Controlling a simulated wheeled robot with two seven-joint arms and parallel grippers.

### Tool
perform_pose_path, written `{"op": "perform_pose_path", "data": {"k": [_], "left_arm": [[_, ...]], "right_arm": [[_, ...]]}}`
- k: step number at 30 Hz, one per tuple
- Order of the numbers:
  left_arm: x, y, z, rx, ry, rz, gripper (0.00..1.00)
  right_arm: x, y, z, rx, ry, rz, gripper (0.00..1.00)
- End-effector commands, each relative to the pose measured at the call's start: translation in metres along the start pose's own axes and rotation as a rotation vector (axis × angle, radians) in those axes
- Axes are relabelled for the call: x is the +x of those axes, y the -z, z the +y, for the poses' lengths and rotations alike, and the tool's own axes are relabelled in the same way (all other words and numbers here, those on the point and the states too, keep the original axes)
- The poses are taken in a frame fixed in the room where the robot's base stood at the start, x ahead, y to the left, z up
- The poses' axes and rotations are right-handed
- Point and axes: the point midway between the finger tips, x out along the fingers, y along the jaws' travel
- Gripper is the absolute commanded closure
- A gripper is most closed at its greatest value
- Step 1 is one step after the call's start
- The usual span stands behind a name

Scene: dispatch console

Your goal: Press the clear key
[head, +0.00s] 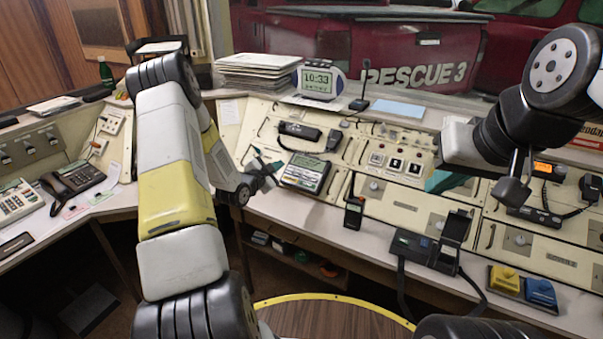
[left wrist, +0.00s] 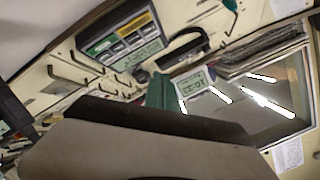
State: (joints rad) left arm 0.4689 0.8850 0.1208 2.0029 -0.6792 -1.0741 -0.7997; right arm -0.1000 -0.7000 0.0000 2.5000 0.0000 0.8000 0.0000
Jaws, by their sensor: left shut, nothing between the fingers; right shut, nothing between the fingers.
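The small console keypad unit (head: 305,172), with a greenish screen and rows of keys, lies on the sloped panel. It also shows in the left wrist view (left wrist: 122,38), with green, yellow and pale keys too blurred to read. Three square buttons (head: 395,163) are set in the panel to its right; I cannot tell which key is the clear key. My left gripper (head: 265,176) is shut and empty, just left of the keypad unit and apart from it. My right gripper (head: 438,182) is shut and empty, over the panel right of the square buttons, partly hidden by its wrist.
A handset (head: 300,131) lies above the keypad unit. A digital clock (head: 318,81) and a desk microphone (head: 360,100) stand behind. A handheld radio (head: 354,212) and a black hinged box (head: 428,250) are at the front. Yellow and blue blocks (head: 522,286) sit at right.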

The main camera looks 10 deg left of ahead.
Motion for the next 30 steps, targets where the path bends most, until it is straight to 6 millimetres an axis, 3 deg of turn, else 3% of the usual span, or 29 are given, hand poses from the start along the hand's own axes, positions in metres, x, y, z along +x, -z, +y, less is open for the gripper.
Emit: {"op": "perform_pose_path", "data": {"k": [11, 30], "left_arm": [[0.003, -0.002, 0.002, 0.0, 0.0, -0.001, 1.0], [0.056, -0.04, 0.041, 0.0, -0.002, -0.001, 1.0]], "right_arm": [[0.0, 0.0, 0.0, 0.0, 0.0, 0.0, 1.0], [0.0, 0.0, 0.0, 0.0, 0.0, 0.0, 1.0]]}}
